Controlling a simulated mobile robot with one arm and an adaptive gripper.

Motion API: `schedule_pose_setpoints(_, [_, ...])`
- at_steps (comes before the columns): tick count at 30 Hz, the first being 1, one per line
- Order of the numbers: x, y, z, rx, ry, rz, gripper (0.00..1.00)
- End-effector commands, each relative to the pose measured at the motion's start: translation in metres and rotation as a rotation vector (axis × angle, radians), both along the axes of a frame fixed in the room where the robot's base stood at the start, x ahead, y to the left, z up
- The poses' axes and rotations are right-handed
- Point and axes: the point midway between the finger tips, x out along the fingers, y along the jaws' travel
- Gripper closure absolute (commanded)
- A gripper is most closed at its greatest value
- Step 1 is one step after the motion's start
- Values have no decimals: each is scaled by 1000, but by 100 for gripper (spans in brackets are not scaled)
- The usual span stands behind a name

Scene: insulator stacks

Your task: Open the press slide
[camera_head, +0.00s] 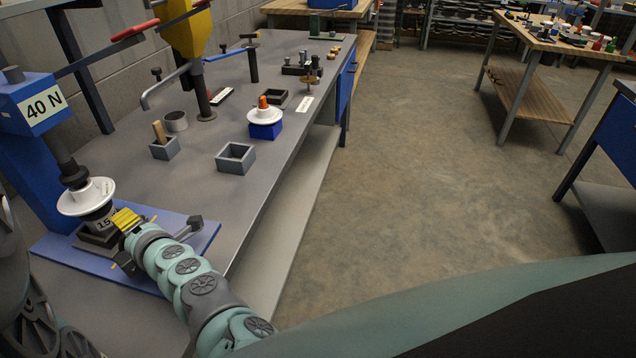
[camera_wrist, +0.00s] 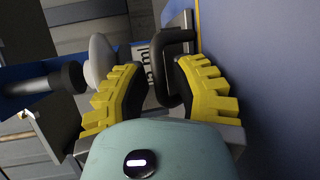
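The press stands at the left in the head view, with a blue block marked "40 N" (camera_head: 42,105) above and a blue base plate (camera_head: 200,238) below. Its dark ram (camera_head: 72,172) reaches down to a white disc (camera_head: 88,194) on a grey cup marked "15" (camera_head: 101,219). The cup sits on a dark slide tray (camera_head: 88,240). My gripper (camera_head: 122,240) is beside the tray at its right. In the wrist view, a dark loop handle (camera_wrist: 168,92) lies between the spread yellow fingers (camera_wrist: 156,68). The right finger is close to it; contact cannot be told. The disc (camera_wrist: 100,60) also shows there.
A dark bar-shaped part (camera_head: 187,229) stands on the base plate right of my gripper.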

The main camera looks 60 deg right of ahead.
Motion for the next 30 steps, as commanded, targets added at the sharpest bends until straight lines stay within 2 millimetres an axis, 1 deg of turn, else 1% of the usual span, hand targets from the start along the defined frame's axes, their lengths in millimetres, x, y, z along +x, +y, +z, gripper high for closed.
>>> schedule_pose_setpoints(7, [1,0,0,-1,0,2,75])
schedule_pose_setpoints(8, [1,0,0,-1,0,1,71])
schedule_pose_setpoints(15, [1,0,0,-1,0,1,96])
schedule_pose_setpoints(16, [1,0,0,0,0,0,99])
schedule_pose_setpoints(17, [1,0,0,-1,0,0,100])
schedule_pose_setpoints(30, [0,-1,-1,0,1,-2,100])
